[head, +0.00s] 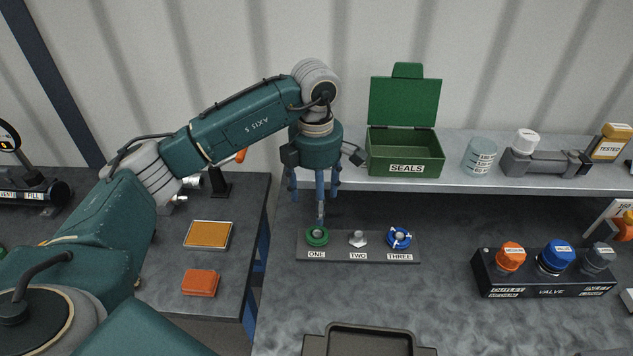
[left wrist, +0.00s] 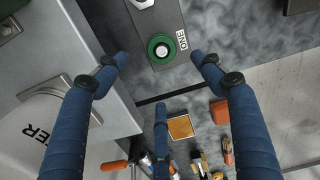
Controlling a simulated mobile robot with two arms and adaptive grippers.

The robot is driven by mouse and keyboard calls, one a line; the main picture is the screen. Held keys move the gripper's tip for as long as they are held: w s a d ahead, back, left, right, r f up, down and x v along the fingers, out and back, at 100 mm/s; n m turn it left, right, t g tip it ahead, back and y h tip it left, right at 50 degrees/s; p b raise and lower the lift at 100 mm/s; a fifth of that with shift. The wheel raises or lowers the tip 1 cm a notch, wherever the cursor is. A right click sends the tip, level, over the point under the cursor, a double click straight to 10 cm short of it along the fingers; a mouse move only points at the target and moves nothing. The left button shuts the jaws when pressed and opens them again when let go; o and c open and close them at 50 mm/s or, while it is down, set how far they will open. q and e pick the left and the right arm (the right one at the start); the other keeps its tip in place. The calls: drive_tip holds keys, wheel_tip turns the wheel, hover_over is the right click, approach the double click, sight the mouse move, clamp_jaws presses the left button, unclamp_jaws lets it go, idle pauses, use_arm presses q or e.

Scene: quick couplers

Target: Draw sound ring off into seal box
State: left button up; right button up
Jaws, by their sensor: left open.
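A green ring (head: 317,237) sits at the place labelled ONE on a dark rack (head: 379,252). It also shows in the left wrist view (left wrist: 162,49) around a pale post. Place TWO has a bare pale fitting (head: 358,239). A blue ring (head: 399,238) with white marks sits at THREE. My left gripper (head: 314,196) is open and empty, fingers pointing down, above the green ring. In the left wrist view its fingers (left wrist: 160,72) are spread, with the ring between and beyond the tips. The green seal box (head: 404,153), labelled SEALS, stands on the shelf with its lid up. My right gripper is out of view.
The raised shelf (head: 450,183) behind the rack also bears a clear labelled cup (head: 480,155) and a grey fixture (head: 546,164). A valve block (head: 546,280) with orange, blue and grey knobs stands right. A dark tray (head: 368,331) is at the front. Bench between is clear.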

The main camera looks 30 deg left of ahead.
sight(316, 232)
use_arm(q)
drive_tip(key=f, duration=0.1)
drive_tip(key=s+f+p, duration=0.1)
drive_tip(key=f, duration=0.1)
drive_tip(key=shift+d+f, duration=0.1)
drive_tip(key=shift+d, duration=0.1)
drive_tip(key=f, duration=0.2)
drive_tip(key=f+p, duration=0.1)
drive_tip(key=f, duration=0.2)
drive_tip(key=shift+w+a+f+p, duration=0.1)
drive_tip(key=shift+w+f+p, duration=0.15)
drive_tip(key=shift+f+p, duration=0.05)
drive_tip(key=shift+f, duration=0.7)
drive_tip(key=shift+c, duration=0.5)
drive_tip(key=c, duration=1.1)
drive_tip(key=o, duration=0.4)
drive_tip(key=c, duration=0.6)
drive_tip(key=shift+o, duration=0.2)
drive_tip(key=shift+r, duration=0.1)
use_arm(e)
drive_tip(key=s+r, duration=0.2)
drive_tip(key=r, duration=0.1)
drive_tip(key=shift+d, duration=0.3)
